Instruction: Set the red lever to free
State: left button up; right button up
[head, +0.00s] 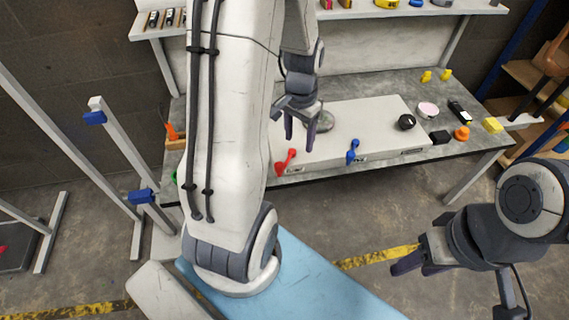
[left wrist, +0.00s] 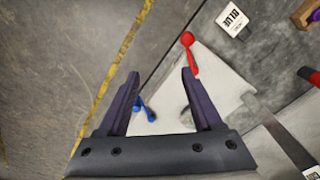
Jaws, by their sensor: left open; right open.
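The red lever (head: 285,161) is on the front side of a pale box (head: 375,115) on the workbench, its handle slanting up and right in the head view. A blue lever (head: 352,151) is on the same side, farther right. My left gripper (head: 300,144) is open and empty, above the box near the red lever and apart from it. In the left wrist view, the red lever (left wrist: 190,55) shows beyond the right fingertip, and the blue lever (left wrist: 143,108) shows between the fingers. My right gripper (head: 415,266) is open and empty at the lower right, away from the bench. Lever markings are unreadable.
A black knob (head: 406,122) is on the box's right part. Small items, including an orange piece (head: 462,133) and a yellow block (head: 492,125), lie on the bench at right. A metal frame (head: 122,150) with blue clamps stands at left. Open floor lies before the bench.

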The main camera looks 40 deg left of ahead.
pick_arm(q)
jog(key=n, duration=0.1)
send_over(279, 164)
notch_tip(279, 164, down, 4)
notch_tip(279, 164, down, 10)
jog(key=b, duration=0.2)
jog(key=shift+f+b, duration=0.2)
jog(key=shift+b, duration=0.1)
pick_arm(e)
notch_tip(279, 164, down, 3)
jog(key=shift+f, duration=0.2)
pick_arm(q)
grip_shut()
jog(key=shift+s, duration=0.1)
dwell(0.5)
